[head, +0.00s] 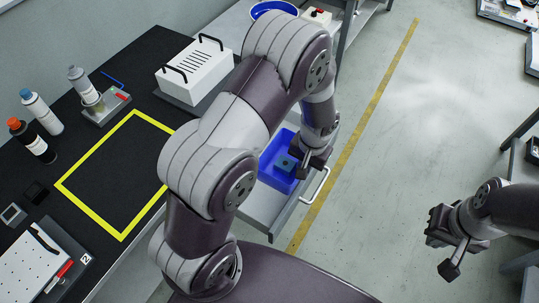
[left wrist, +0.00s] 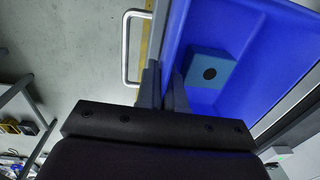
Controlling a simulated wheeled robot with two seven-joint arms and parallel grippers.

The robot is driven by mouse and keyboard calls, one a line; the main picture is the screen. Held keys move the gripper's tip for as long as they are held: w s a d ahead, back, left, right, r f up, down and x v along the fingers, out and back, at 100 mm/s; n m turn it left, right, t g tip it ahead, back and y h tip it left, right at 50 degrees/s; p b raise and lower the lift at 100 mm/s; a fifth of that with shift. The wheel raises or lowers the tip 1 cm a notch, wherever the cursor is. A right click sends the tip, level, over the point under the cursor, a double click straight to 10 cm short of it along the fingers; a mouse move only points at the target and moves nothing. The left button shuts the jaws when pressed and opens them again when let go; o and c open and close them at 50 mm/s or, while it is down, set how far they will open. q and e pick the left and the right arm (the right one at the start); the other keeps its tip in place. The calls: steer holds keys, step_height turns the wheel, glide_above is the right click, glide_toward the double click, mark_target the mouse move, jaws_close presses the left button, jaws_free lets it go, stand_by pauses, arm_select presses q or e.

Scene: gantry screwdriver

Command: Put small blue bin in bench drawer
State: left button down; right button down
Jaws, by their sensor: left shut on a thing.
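The small blue bin (head: 272,163) is in or just over the open bench drawer (head: 258,212), partly hidden behind my left arm. A blue block with a dark round spot (left wrist: 208,70) lies inside the bin (left wrist: 270,50). My left gripper (head: 306,172) is shut on the bin's side wall, near the drawer's pull handle (head: 318,187). In the left wrist view its fingers (left wrist: 165,88) pinch the wall. Whether the bin rests on the drawer floor I cannot tell. My right gripper (head: 447,245) is open and empty over the floor at the right.
The black bench top holds bottles (head: 42,112), a white box with handles (head: 195,70) and a yellow-outlined area (head: 120,175). A larger blue bowl (head: 273,9) stands at the back. The floor right of the drawer is clear, with a yellow line (head: 365,115).

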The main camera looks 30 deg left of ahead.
mark_target(282, 150)
arm_select(q)
steer(key=w+a+f, duration=0.1)
steer(key=a+f, duration=0.1)
steer(key=a, duration=0.1)
steer(key=w+a+f, duration=0.2)
steer(key=a, duration=0.1)
steer(key=w+a+f, duration=0.1)
steer(key=a+f, duration=0.1)
steer(key=shift+w+a, duration=0.15)
steer(key=shift+a, duration=0.25)
steer(key=shift+f+b, duration=0.3)
steer(key=shift+f, duration=1.7)
steer(key=shift+f, duration=0.1)
steer(key=c, duration=1.3)
jaws_free()
steer(key=shift+o, duration=0.2)
